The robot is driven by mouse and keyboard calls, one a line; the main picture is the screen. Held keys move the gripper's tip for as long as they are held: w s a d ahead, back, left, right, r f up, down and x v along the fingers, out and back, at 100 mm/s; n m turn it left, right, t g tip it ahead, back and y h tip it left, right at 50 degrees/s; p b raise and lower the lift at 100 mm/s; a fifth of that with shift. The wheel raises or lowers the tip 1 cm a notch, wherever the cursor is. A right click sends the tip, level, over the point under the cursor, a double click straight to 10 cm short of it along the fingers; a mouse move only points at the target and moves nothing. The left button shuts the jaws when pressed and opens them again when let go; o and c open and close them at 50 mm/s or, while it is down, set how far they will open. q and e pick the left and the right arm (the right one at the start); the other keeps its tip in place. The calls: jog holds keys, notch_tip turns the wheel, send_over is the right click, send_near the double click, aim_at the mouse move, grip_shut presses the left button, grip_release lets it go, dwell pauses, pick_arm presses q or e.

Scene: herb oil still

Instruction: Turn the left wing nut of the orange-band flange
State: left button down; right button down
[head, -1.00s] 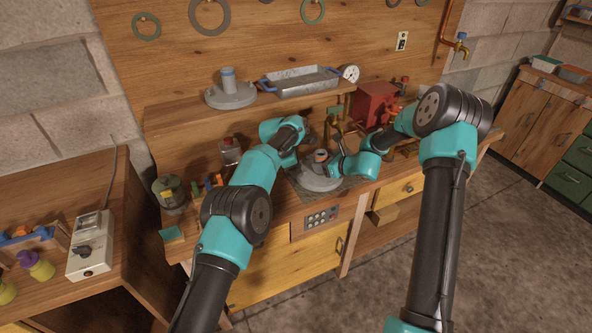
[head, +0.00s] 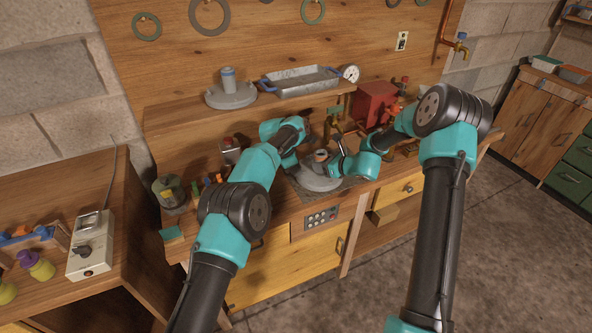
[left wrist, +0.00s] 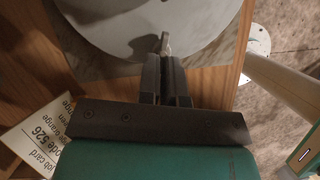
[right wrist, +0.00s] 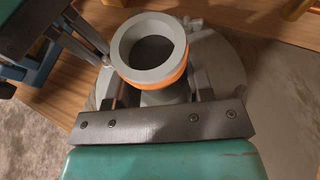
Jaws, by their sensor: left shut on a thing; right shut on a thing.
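The orange-band flange (right wrist: 165,78) is a grey ring with an orange band on a grey neck, above a round grey lid, in the right wrist view. My right gripper (right wrist: 158,95) is shut on the neck below the band. My left gripper (left wrist: 165,62) is shut on the left wing nut (left wrist: 164,43), a small pale piece over the grey disc. In the right wrist view my left gripper (right wrist: 103,55) reaches in from the left beside the flange. Another wing nut (right wrist: 192,23) shows at the flange's far side. In the head view the flange (head: 321,156) is small and the fingertips are mostly hidden.
A control panel (head: 321,217) is on the bench front below. A red box (head: 376,104) stands behind to the right. A shelf holds a metal tray (head: 300,82) and a grey lid (head: 230,95). A job card (left wrist: 38,128) lies left of my left gripper.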

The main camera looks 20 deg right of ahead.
pick_arm(q)
jog(key=n, duration=0.2)
jog(key=n+t, duration=0.1)
jog(key=n, duration=0.1)
jog(key=shift+s+t, duration=0.3)
jog(key=shift+s, duration=0.05)
pick_arm(e)
jog(key=shift+s+a+f, duration=0.1)
jog(key=shift+f, duration=0.05)
dwell(0.8)
pick_arm(q)
jog(key=c, duration=1.3)
grip_release()
jog(key=v, duration=1.2)
